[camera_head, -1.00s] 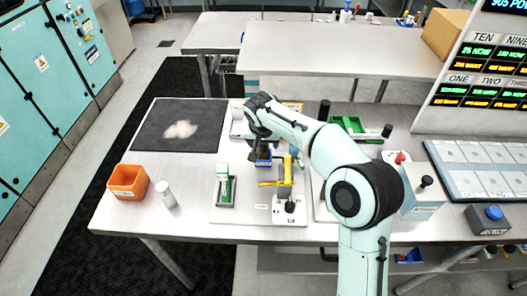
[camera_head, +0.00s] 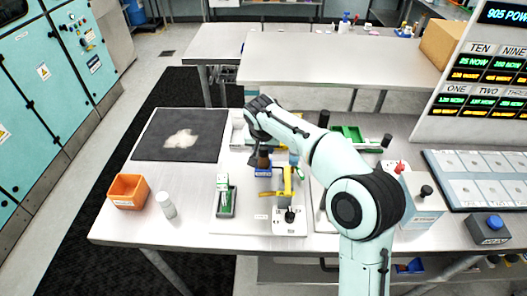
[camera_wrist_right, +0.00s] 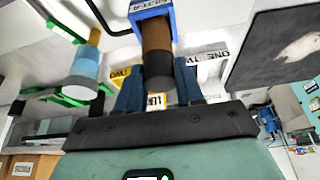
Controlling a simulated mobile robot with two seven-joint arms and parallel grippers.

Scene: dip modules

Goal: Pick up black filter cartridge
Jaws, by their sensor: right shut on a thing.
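The filter cartridge is a cylinder with a brown body and a black end (camera_wrist_right: 158,65). It also shows as a small dark brown piece in the head view (camera_head: 263,161). Its far end meets a blue holder (camera_wrist_right: 150,14) with a white label, seen in the head view too (camera_head: 263,171); I cannot tell how deep it sits. My right gripper (camera_wrist_right: 158,90) is shut on the cartridge's black end, one dark blue finger on each side. In the head view, the right gripper (camera_head: 261,151) is partly hidden by its own wrist. My left gripper is not in view.
A yellow clamp-like device (camera_head: 286,182) stands just right of the holder. A green-and-white module (camera_head: 224,198) is to its left. A blue-and-tan cylinder (camera_wrist_right: 86,65) stands near the gripper. An orange bin (camera_head: 128,191) and white bottle (camera_head: 166,205) are farther left. The dark mat (camera_head: 160,150) is mostly bare.

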